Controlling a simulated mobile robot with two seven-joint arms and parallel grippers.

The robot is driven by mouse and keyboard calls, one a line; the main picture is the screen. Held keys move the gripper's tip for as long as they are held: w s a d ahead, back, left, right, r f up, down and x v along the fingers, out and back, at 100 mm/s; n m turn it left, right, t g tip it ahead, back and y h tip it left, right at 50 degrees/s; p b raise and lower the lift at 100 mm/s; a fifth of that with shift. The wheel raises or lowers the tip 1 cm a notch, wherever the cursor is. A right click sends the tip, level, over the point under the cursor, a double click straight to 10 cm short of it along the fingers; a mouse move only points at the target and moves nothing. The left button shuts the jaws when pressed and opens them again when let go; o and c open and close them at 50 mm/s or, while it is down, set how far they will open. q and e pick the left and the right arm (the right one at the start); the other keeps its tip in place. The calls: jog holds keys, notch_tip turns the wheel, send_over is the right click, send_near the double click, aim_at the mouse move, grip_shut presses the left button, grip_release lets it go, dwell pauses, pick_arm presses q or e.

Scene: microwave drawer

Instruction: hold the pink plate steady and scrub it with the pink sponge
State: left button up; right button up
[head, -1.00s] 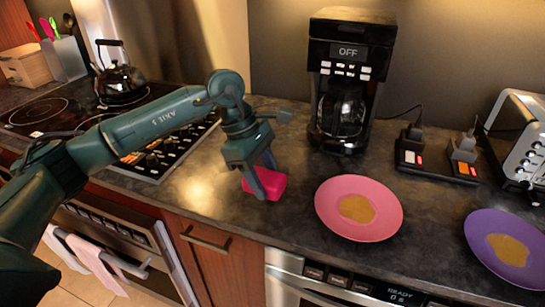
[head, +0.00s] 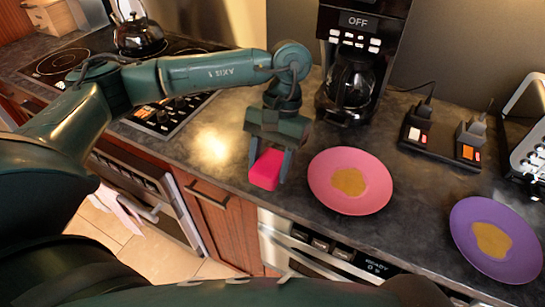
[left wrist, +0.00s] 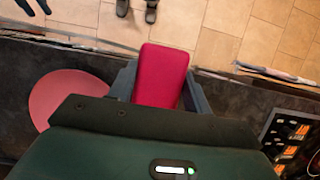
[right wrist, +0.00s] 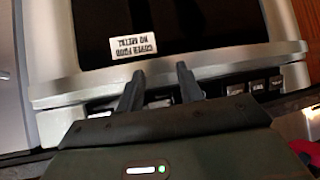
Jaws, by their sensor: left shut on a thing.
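The pink plate (head: 335,197) lies on the dark counter with a tan stain (head: 348,182) in its middle; part of it shows in the left wrist view (left wrist: 50,85). My left gripper (head: 270,172) is left of the plate, pointing down, shut on the pink sponge (head: 265,172). The sponge also shows between the fingers in the left wrist view (left wrist: 160,75), near the counter's front edge and apart from the plate. My right gripper (right wrist: 160,72) shows in the right wrist view, fingers apart and empty, in front of the microwave drawer (right wrist: 200,62).
A purple plate (head: 470,215) with a tan stain lies to the right. A coffee maker (head: 352,75), a power strip (head: 440,147) with plugs and a toaster (head: 525,130) stand behind. The stove (head: 75,62) with a kettle (head: 138,35) is at left.

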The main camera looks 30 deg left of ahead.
pick_arm(q)
jog(key=shift+w+d+f, duration=0.1)
jog(key=shift+d, duration=0.05)
jog(key=w+d+n+h, duration=0.1)
jog(key=w+d+n, duration=0.1)
jog(key=n, duration=0.1)
jog(key=w+d+f+n+t+h, duration=0.1)
jog(key=w+d+n, duration=0.1)
jog(key=d+n, duration=0.1)
jog(key=w+d+n+h, duration=0.1)
jog(key=w+d+n, duration=0.2)
jog(key=n, duration=0.1)
jog(key=shift+f+h, duration=0.2)
jog(key=shift+h, duration=0.1)
jog(key=w+d+n+t+h, duration=0.1)
jog(key=w+d+n+t, duration=0.2)
jog(key=w+d+n, duration=0.2)
jog(key=d+n, duration=0.1)
jog(key=n, duration=0.2)
jog(key=shift+w+d, duration=0.15)
jog(key=shift+w, duration=0.05)
pick_arm(e)
jog(key=shift+f, duration=0.2)
jog(key=shift+c, duration=0.4)
